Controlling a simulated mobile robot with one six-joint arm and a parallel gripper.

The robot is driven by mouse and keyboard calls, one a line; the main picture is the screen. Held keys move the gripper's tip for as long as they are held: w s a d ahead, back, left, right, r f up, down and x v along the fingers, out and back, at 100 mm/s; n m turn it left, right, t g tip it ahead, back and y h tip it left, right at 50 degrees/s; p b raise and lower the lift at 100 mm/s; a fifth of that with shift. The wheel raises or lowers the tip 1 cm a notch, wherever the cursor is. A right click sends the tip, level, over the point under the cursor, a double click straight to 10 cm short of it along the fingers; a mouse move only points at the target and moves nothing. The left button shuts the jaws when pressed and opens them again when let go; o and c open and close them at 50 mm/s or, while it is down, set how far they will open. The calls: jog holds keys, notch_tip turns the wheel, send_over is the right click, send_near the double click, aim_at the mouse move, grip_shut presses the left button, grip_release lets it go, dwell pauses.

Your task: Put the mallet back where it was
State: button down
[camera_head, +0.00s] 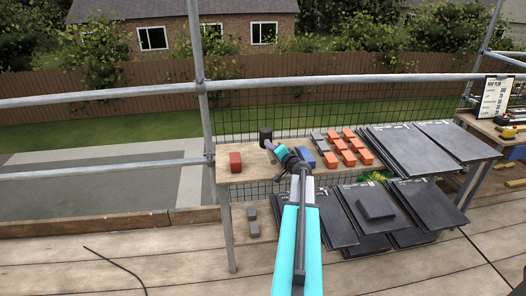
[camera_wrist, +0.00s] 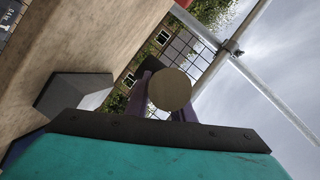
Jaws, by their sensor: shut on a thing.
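The mallet's dark cylindrical head (camera_head: 265,135) shows at the left part of the wooden bench in the head view, just beyond my gripper (camera_head: 271,147). My gripper has purple fingers and is shut on the mallet. In the wrist view a round tan end (camera_wrist: 170,89), seemingly the mallet's handle end-on, sits between the purple fingers (camera_wrist: 168,100). Most of the handle is hidden. I cannot tell whether the mallet touches the bench.
On the bench (camera_head: 240,178) a red block (camera_head: 235,161) stands left of the mallet. A blue block (camera_head: 304,156), orange pieces (camera_head: 351,158) and dark slates (camera_head: 400,145) lie to the right. More slates (camera_head: 375,206) lie below. A mesh guard (camera_head: 300,118) runs behind the bench.

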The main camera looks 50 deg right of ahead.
jog(key=shift+w+a+f+p, duration=0.1)
jog(key=shift+w+p, duration=0.2)
jog(key=shift+w, duration=1.6)
jog(key=shift+w+f+p, duration=0.2)
jog(key=shift+w+p, duration=0.1)
jog(key=shift+w, duration=0.4)
jog(key=shift+s+f+p, duration=0.1)
jog(key=shift+f+p, duration=0.25)
jog(key=shift+f, duration=1.3)
jog(key=shift+f+b, duration=0.6)
jog(key=shift+b, duration=0.6)
jog(key=c, duration=1.5)
grip_release()
jog(key=shift+c, duration=0.2)
